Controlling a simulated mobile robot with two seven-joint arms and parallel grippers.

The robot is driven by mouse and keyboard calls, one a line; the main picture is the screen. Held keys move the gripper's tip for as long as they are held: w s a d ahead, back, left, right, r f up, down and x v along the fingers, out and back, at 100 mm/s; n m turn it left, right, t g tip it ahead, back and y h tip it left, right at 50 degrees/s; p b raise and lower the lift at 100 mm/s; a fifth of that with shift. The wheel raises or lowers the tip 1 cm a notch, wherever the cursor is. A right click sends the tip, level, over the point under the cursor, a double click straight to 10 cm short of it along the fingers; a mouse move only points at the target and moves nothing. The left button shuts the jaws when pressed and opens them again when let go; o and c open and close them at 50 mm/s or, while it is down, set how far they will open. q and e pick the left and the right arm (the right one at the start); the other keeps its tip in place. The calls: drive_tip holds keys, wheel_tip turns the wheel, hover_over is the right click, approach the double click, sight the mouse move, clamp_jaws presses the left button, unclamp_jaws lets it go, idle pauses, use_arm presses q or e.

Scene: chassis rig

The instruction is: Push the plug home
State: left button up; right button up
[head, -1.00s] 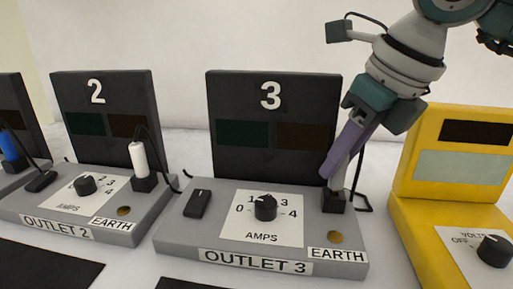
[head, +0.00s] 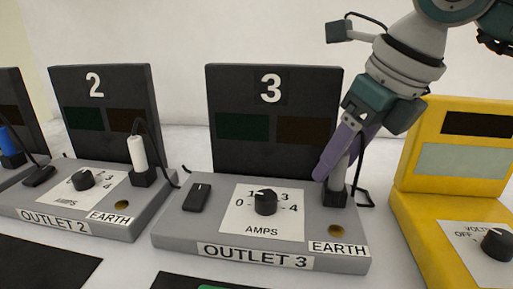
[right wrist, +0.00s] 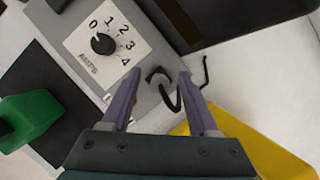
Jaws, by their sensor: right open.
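A grey plug (head: 339,175) stands upright in the black socket block (head: 334,199) at the right end of the outlet 3 unit (head: 185,232). My right gripper (head: 338,167) is open, with its purple fingers spread around the plug from above. In the right wrist view the fingers (right wrist: 158,79) stand apart on either side of the socket block (right wrist: 153,74), and a black cable (right wrist: 172,103) loops between them. How deep the plug sits in the block cannot be told. My left gripper is not in view.
The outlet 3 panel (head: 230,90) rises behind the socket. A yellow supply unit (head: 410,180) stands close on the right. Outlet 2 (head: 60,185) with a white plug (head: 137,153) is on the left. A green object (right wrist: 30,120) lies on a dark mat in front.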

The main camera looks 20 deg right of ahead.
drive_tip(key=v, duration=1)
drive_tip(key=shift+p, duration=0.4)
drive_tip(key=shift+f, duration=0.1)
